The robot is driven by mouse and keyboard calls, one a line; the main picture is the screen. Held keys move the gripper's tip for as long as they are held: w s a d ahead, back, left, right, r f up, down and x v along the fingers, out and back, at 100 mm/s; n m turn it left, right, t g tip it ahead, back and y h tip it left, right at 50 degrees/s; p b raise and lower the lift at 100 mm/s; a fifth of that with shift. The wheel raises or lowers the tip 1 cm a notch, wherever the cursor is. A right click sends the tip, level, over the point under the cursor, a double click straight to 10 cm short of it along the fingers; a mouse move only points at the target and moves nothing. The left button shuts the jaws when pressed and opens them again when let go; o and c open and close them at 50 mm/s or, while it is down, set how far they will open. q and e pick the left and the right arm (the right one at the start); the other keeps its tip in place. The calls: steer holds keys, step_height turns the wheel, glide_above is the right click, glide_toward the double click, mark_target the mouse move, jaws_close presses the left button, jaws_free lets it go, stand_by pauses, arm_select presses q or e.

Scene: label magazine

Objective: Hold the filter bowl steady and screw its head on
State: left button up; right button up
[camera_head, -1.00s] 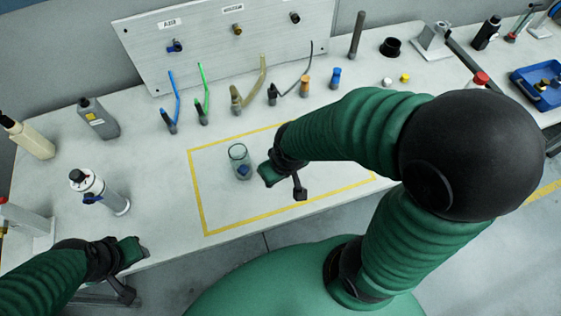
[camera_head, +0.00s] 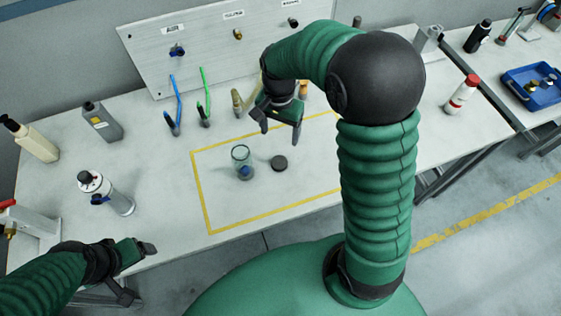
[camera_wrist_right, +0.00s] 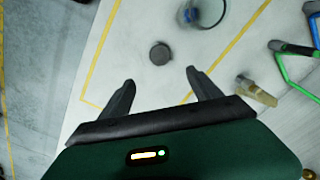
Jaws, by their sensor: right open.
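The clear filter bowl (camera_head: 241,167) stands upright inside the yellow outline on the table, with something blue at its bottom. It also shows at the top of the right wrist view (camera_wrist_right: 203,12). A dark round piece (camera_head: 279,163), which looks like the head, lies on the table just right of the bowl, apart from it. It also shows in the right wrist view (camera_wrist_right: 160,53). My right gripper (camera_head: 280,133) is open and empty above the table, behind the dark piece. My left gripper (camera_head: 137,272) is open and empty at the table's front left edge, away from the bowl.
A grey bottle (camera_head: 103,122) and a cream bottle (camera_head: 35,143) stand farther back. The outline's front area is clear.

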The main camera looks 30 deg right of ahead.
glide_toward(279, 162)
steer(key=f, duration=0.1)
steer(key=d+f, duration=0.1)
steer(key=f, duration=0.1)
steer(key=shift+w+f, duration=0.15)
steer(key=shift+f, duration=0.1)
steer(key=shift+d+f, duration=0.1)
steer(key=shift+d, duration=0.05)
steer(key=shift+a, duration=0.5)
steer(key=f, duration=0.4)
steer(key=shift+a+f, duration=0.2)
steer(key=shift+f, duration=0.1)
steer(key=shift+d+f, duration=0.2)
steer(key=shift+d, duration=0.15)
steer(key=shift+a, duration=0.3)
steer(key=c, duration=0.8)
arm_select(q)
steer(key=shift+a+f, duration=0.25)
steer(key=shift+f, duration=0.1)
arm_select(e)
steer(key=shift+d, duration=0.1)
steer(key=c, duration=0.6)
arm_select(q)
steer(key=shift+w, duration=0.1)
arm_select(e)
steer(key=shift+r, duration=0.15)
